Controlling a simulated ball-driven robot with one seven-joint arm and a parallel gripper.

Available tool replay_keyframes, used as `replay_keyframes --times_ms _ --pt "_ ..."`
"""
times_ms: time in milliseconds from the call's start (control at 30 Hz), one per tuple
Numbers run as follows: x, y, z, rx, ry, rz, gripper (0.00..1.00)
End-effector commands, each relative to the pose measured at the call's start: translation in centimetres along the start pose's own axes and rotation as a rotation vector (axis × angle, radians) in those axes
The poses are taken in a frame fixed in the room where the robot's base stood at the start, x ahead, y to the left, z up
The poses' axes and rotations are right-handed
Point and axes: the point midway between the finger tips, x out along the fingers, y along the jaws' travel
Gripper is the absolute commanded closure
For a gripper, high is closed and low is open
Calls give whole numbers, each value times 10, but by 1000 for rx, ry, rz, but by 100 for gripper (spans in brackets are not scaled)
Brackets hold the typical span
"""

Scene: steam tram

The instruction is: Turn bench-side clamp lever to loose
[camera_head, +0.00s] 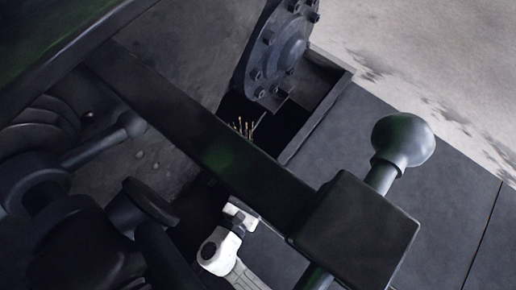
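A grey lever with a large round ball knob (403,141) stands tilted out of a dark square block (357,232) at the right. Another ball-ended lever (104,141) sticks out of dark round machinery at the left. I cannot tell for certain which of them is the clamp lever. A white jointed part, which seems to be my gripper end (240,216), shows at the bottom centre, below the dark beam. It looks apart from both levers. Its fingers cannot be made out; the beam and shadow may hide them.
A thick dark beam (200,125) runs diagonally from upper left to the block. A bolted round flange (281,48) stands at the top beside a dark open recess with a raised rim (318,122). Dark floor plates lie at the right, with pale stained ground (440,60) beyond.

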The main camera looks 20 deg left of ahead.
Motion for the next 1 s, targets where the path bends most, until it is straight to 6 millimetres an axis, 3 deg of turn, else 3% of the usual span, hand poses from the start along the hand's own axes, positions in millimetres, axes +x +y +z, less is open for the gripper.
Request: replay_keyframes --times_ms 500,533,700,1000 --pt "2 0 2 0 -22 -8 100" --pt "2 0 2 1 -22 -8 71" --pt "1 0 2 -1 -20 -7 54" --pt "-2 0 1 -2 -18 -4 52"
